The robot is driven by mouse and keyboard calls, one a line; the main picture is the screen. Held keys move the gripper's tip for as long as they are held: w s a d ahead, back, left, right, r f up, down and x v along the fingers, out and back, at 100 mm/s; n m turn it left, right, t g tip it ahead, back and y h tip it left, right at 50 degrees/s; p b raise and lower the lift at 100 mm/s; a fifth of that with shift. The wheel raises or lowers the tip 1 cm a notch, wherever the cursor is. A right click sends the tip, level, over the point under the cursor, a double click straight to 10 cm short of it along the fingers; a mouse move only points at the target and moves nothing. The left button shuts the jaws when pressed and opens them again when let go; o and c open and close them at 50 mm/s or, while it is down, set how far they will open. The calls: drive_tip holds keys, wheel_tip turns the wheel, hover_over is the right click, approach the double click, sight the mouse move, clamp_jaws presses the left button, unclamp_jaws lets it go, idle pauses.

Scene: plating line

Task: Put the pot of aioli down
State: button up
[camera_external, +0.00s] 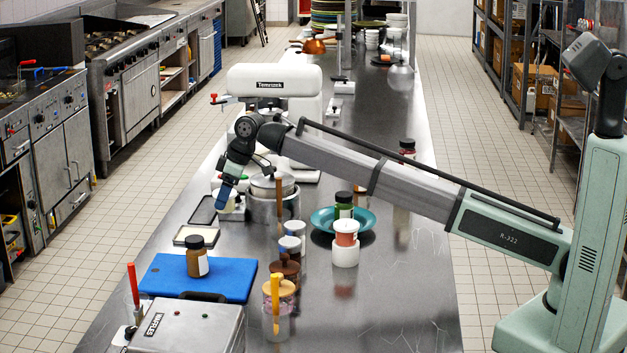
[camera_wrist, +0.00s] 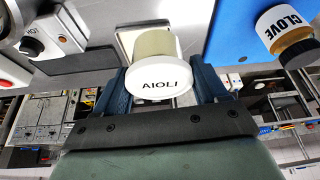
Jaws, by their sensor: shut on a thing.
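The pot of aioli is a pale cream pot with a white lid marked AIOLI (camera_wrist: 163,86). It sits between the two blue fingers of my gripper (camera_wrist: 163,92) in the wrist view. My gripper is shut on it. In the external view my gripper (camera_external: 226,192) points down above the left side of the steel counter, left of the steel pot. The aioli pot is mostly hidden by the fingers there. I cannot tell whether its base touches anything.
A dark-rimmed pale tray (camera_external: 194,236) and a dark tray (camera_external: 204,210) lie nearby. A clove jar (camera_external: 197,258) stands on a blue board (camera_external: 165,278). A steel pot (camera_external: 262,208), several small jars and a teal plate (camera_external: 364,221) stand to the right. The right front counter is clear.

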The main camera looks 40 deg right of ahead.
drive_tip(key=s+a+r+n, duration=0.2)
drive_tip(key=s+a+r, duration=0.1)
drive_tip(key=s+a, duration=0.75)
drive_tip(key=s+a+r+n+g, duration=0.1)
drive_tip(key=s+a, duration=0.1)
drive_tip(key=s, duration=0.7)
drive_tip(key=s+a+r+n, duration=0.1)
drive_tip(key=s+a, duration=0.1)
drive_tip(key=s, duration=0.7)
drive_tip(key=s+d+f+n+g, duration=0.1)
drive_tip(key=s+d+f+n, duration=0.1)
drive_tip(key=s+d, duration=0.35)
drive_tip(key=s+d+f+n+g+y, duration=0.1)
drive_tip(key=s+d+f+n, duration=0.15)
drive_tip(key=s, duration=0.65)
drive_tip(key=s+d+f+n+g, duration=0.1)
drive_tip(key=s+d, duration=0.4)
drive_tip(key=s, duration=0.3)
drive_tip(key=shift+w+d+f, duration=0.1)
drive_tip(key=shift+f, duration=2.25)
drive_tip(key=shift+w+d+f, duration=0.1)
drive_tip(key=shift+f, duration=2.2)
drive_tip(key=shift+f, duration=0.15)
drive_tip(key=o, duration=1.1)
